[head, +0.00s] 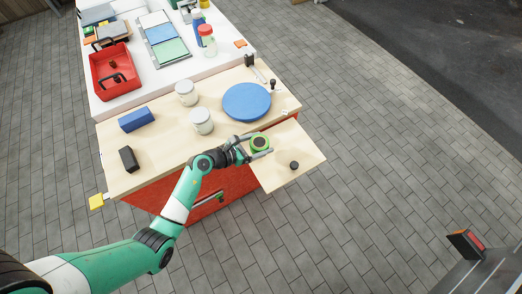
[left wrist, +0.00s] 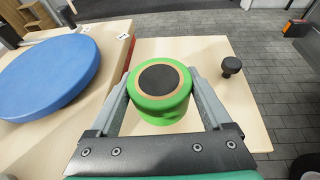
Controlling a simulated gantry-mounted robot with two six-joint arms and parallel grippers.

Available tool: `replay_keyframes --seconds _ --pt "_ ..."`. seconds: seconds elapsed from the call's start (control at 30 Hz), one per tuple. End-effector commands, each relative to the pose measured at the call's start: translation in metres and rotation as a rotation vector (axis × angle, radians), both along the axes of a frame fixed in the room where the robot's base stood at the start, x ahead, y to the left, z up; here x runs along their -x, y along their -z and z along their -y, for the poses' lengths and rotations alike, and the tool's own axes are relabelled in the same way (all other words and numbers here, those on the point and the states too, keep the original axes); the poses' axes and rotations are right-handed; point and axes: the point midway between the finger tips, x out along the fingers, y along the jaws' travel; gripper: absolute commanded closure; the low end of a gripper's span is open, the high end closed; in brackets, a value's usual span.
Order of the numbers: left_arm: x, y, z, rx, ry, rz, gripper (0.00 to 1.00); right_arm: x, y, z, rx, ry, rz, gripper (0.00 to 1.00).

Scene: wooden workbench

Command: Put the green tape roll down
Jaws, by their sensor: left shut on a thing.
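The green tape roll (head: 260,142) has a dark centre with a tan ring and sits between the fingers of my left gripper (head: 260,144). In the left wrist view the green tape roll (left wrist: 159,90) is pinched on both sides by the grey fingers, with its flat face toward the camera. It is over the light wooden side board (head: 285,160) at the bench's right front. I cannot tell whether its underside touches the board. My right gripper is not in view.
A black knob (head: 294,165) stands on the side board near the roll. A blue disc (head: 247,102) and two white jars (head: 201,121) are on the bench behind. A blue block (head: 136,119) and a black block (head: 128,159) lie to the left.

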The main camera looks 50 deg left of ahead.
Motion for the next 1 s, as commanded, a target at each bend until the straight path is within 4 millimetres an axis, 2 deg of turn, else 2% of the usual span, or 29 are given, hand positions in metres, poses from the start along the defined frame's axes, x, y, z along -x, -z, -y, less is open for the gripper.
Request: replay_keyframes --seconds 0.17,0.3,0.37,0.73,0.77,0.83,1.0 --pt "-0.004 0.005 -0.001 -0.001 0.0 0.001 0.77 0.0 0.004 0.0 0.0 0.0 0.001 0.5" --pt "-0.006 0.032 -0.002 0.001 0.001 -0.002 0.77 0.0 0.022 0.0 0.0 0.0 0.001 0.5" --pt "-0.006 0.038 -0.002 0.001 0.0 0.0 0.77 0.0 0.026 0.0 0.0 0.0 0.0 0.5" --pt "-0.006 0.041 -0.002 0.0 0.0 0.0 0.77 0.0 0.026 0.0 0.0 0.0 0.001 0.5" --pt "-0.006 0.04 -0.002 -0.001 0.0 0.0 0.12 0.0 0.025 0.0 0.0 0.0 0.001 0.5" --pt "-0.006 0.039 -0.002 -0.001 0.0 0.0 0.0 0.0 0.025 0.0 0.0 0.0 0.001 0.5" --pt "-0.006 0.039 -0.002 0.0 0.0 0.0 0.0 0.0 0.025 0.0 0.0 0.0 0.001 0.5"
